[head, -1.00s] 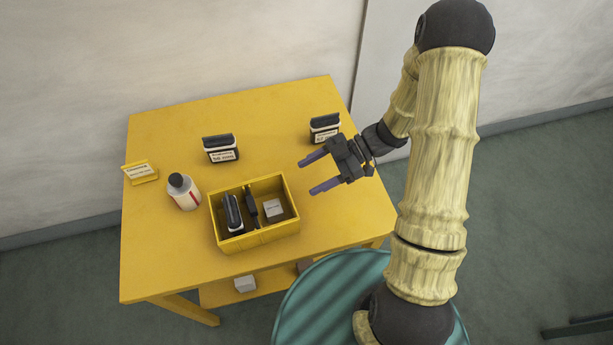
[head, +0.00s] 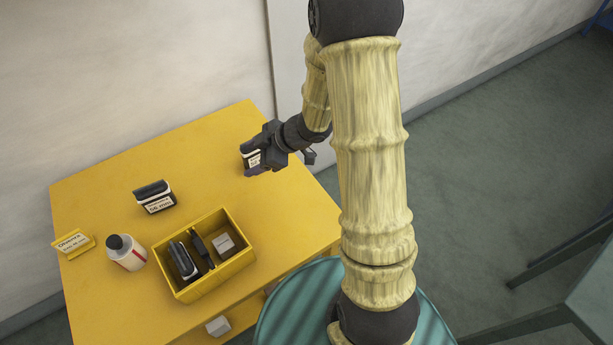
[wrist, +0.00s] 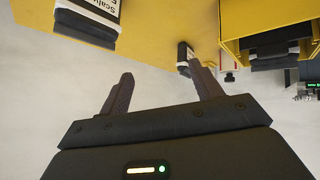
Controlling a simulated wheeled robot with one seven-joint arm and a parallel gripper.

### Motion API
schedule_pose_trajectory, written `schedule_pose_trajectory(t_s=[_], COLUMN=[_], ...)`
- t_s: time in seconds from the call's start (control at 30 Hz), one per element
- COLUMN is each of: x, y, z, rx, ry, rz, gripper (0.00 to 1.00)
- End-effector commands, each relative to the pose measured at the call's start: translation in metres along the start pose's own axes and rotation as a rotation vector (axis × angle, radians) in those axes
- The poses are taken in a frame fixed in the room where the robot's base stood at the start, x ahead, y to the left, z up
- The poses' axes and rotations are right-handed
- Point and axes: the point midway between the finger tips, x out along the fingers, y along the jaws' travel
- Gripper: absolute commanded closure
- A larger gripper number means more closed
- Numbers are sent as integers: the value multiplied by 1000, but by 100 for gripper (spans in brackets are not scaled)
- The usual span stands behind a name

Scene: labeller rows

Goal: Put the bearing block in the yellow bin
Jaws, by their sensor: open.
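The yellow bin (head: 205,283) sits on the yellow table. It holds a black piece (head: 182,260) on its left, a dark upright piece and a pale block (head: 224,243). Two black-topped blocks with white labels stand on the table: one behind the bin (head: 154,198), one at the back right (head: 250,156). I cannot tell by label which is the bearing block. My gripper (head: 281,165) is open and empty, beside the back-right block and partly covering it. In the wrist view, my fingers (wrist: 162,92) are apart; a labelled block (wrist: 88,22) is at upper left, off the fingers.
A white bottle with a dark cap (head: 127,253) and a yellow label sign (head: 74,243) stand left of the bin. A pale box (head: 217,326) is on the shelf below. The wall is close behind the table. The tabletop between bin and back-right block is clear.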

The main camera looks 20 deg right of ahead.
Motion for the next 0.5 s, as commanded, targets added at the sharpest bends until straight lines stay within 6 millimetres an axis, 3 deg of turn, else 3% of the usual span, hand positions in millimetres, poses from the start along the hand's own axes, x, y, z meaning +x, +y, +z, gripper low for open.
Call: schedule_pose_trajectory(t_s=[0.1, 0.23, 0.37, 0.5], x=[-23, -53, -86, -118], y=[21, 31, 24, -1], z=[5, 15, 26, 35], rx=[109, 259, 441, 659], ry=[-127, -259, -376, -483], rz=[165, 313, 425, 499], gripper=[36, 36, 36, 36])
